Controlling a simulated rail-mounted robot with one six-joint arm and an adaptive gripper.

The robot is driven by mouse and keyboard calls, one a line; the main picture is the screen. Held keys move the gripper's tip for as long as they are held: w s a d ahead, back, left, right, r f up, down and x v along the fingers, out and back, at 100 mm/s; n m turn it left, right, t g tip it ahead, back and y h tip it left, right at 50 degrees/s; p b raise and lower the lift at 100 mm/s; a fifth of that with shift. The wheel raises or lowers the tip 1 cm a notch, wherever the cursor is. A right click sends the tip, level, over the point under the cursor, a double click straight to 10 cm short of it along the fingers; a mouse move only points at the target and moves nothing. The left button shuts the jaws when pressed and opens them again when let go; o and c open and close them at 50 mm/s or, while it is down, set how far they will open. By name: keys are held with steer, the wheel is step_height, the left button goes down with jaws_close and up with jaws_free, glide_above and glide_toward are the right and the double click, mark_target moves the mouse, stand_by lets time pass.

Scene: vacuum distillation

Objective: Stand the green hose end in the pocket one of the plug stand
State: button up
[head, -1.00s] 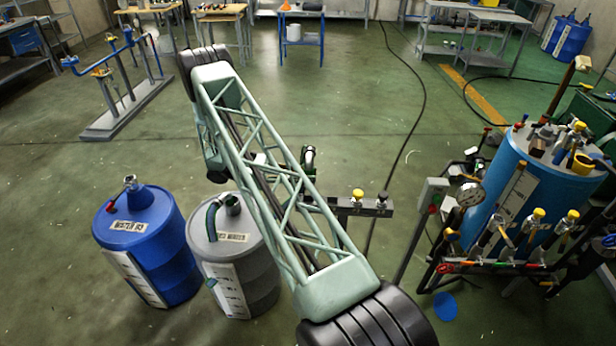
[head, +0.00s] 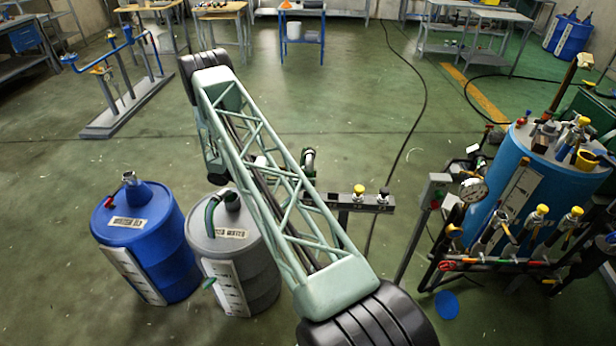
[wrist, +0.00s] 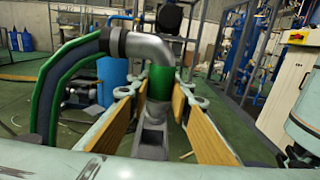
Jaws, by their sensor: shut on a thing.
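The green hose end (wrist: 160,84) is a metal elbow with a green collar, on a thick green hose (wrist: 78,72) that bends in from the left in the wrist view. My gripper (wrist: 163,97) is shut on it, with the collar upright between the two wood-coloured pads. Its elbow (head: 308,160) also shows beyond my arm in the head view. The plug stand (head: 345,201) is a grey bar with a yellow-topped plug (head: 359,190) and a black-topped plug (head: 384,193). A grey part (wrist: 152,136) lies below the collar; I cannot tell whether they touch.
A blue drum (head: 137,220) and a grey drum (head: 236,262) stand left of my arm. A blue vessel (head: 515,185) with valves and pipes stands at the right. A grey post with a switch box (head: 436,190) rises beside the stand.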

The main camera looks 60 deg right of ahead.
steer(key=shift+f+b, duration=0.5)
steer(key=shift+f, duration=0.55)
steer(key=shift+f+b, duration=1.6)
steer(key=shift+f, duration=0.7)
stand_by(3.1)
steer(key=o, duration=1.1)
steer(key=shift+o, duration=0.2)
steer(key=shift+w+a, duration=0.1)
steer(key=shift+w, duration=0.05)
steer(key=v, duration=0.7)
steer(key=shift+w+a, duration=0.15)
steer(key=shift+w, duration=0.15)
